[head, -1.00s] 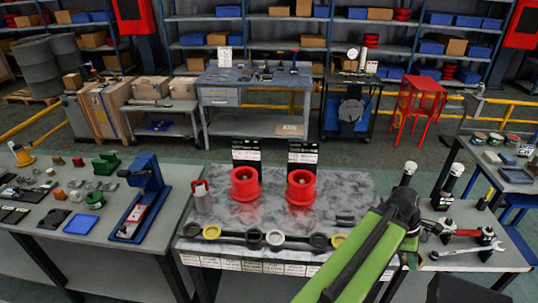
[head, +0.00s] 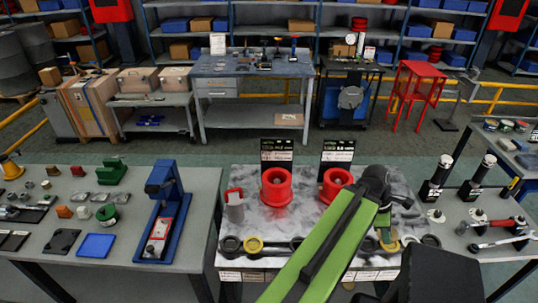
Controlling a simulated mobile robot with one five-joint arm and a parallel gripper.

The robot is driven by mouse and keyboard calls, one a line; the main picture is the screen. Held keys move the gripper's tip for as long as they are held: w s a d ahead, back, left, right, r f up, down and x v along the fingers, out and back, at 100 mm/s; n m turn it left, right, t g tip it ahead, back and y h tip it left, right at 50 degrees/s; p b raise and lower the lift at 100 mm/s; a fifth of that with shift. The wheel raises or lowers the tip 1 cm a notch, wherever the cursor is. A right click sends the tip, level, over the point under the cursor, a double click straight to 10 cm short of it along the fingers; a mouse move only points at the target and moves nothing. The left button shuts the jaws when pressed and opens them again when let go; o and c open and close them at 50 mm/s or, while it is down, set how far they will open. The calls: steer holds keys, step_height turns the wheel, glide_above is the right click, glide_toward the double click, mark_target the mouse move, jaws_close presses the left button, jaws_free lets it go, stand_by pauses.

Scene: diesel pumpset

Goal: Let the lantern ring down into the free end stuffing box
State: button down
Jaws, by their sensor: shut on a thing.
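Two red round stuffing boxes stand on the mottled grey bench top: a left one (head: 276,187) and a right one (head: 336,184). A dark card with a white label stands behind each, too small to read, so I cannot tell which is the free end. My gripper (head: 384,232) hangs below the wrist at the end of my green arm, right of and nearer than the right box. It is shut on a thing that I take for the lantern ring. The ring and fingertips are not clear behind my arm. My arm hides part of the bench front.
A row of dark and yellow rings (head: 253,245) lies along the bench front. A grey-and-red canister (head: 234,205) stands left of the boxes. A blue press (head: 165,210) is on the left table. Black labelled cylinders (head: 437,180) and wrenches (head: 497,225) are at right.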

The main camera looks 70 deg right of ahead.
steer(key=shift+s+f, duration=0.1)
steer(key=shift+s, duration=0.05)
steer(key=w+d+r+n+h+p, duration=0.1)
steer(key=w+d, duration=0.3)
steer(key=w, duration=1)
steer(key=w+d+r+n+t+h+p, duration=0.1)
steer(key=w+d+r+n+p, duration=0.3)
steer(key=w, duration=1.1)
steer(key=w+d+r+n+h+p, duration=0.1)
steer(key=w+d+r+n+p, duration=0.2)
steer(key=w, duration=1.1)
steer(key=shift+w+d, duration=0.2)
steer(key=shift+d, duration=0.95)
step_height(320, 180, down, 8)
steer(key=b, duration=0.7)
steer(key=shift+r+b, duration=0.2)
steer(key=shift+b, duration=0.1)
